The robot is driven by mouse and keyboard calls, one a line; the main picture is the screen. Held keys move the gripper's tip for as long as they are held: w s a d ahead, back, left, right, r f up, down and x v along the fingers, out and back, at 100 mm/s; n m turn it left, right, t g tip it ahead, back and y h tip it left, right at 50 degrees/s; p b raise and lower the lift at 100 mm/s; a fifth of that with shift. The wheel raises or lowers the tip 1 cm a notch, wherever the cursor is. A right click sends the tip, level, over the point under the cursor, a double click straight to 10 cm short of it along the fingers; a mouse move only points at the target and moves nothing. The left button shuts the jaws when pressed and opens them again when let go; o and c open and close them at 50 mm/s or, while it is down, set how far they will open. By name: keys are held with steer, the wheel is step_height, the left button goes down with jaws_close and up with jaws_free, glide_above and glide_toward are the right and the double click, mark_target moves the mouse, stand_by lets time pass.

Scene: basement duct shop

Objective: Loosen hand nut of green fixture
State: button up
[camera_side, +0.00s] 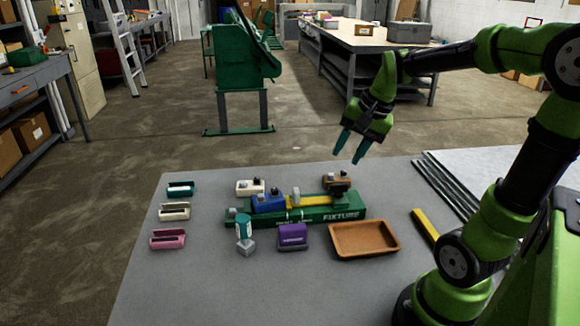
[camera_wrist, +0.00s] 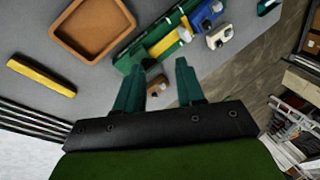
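The green fixture (camera_side: 318,216), marked FIXTURE, lies on the grey table. A blue block (camera_side: 268,204) and a yellow bar (camera_side: 312,201) sit on it. A small grey knob (camera_side: 296,193) stands near the blue block, and a grey-green end piece (camera_side: 232,212) shows at the left end; I cannot tell which is the hand nut. My gripper (camera_side: 348,154) is above the table, up and behind the fixture's right end, apart from it. Its two fingers are spread and empty. In the wrist view the fixture (camera_wrist: 140,47) lies beyond my gripper (camera_wrist: 158,76), partly hidden by a finger.
A brown block (camera_side: 337,184) and a white block (camera_side: 250,187) stand behind the fixture. A brown tray (camera_side: 393,240), purple block (camera_side: 292,236) and teal-topped piece (camera_side: 244,231) stand in front. Several small holders line the left. A loose yellow bar (camera_side: 425,226) lies right.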

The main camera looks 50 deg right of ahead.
mark_target(340, 184)
steer(key=d+m+g+y, duration=0.1)
steer(key=d+m+y, duration=0.2)
steer(key=d+m, duration=1)
steer(key=x, duration=1.6)
steer(key=shift+w+d+f, duration=0.1)
steer(key=shift+w+f, duration=0.25)
steer(key=shift+w, duration=0.05)
jaws_close()
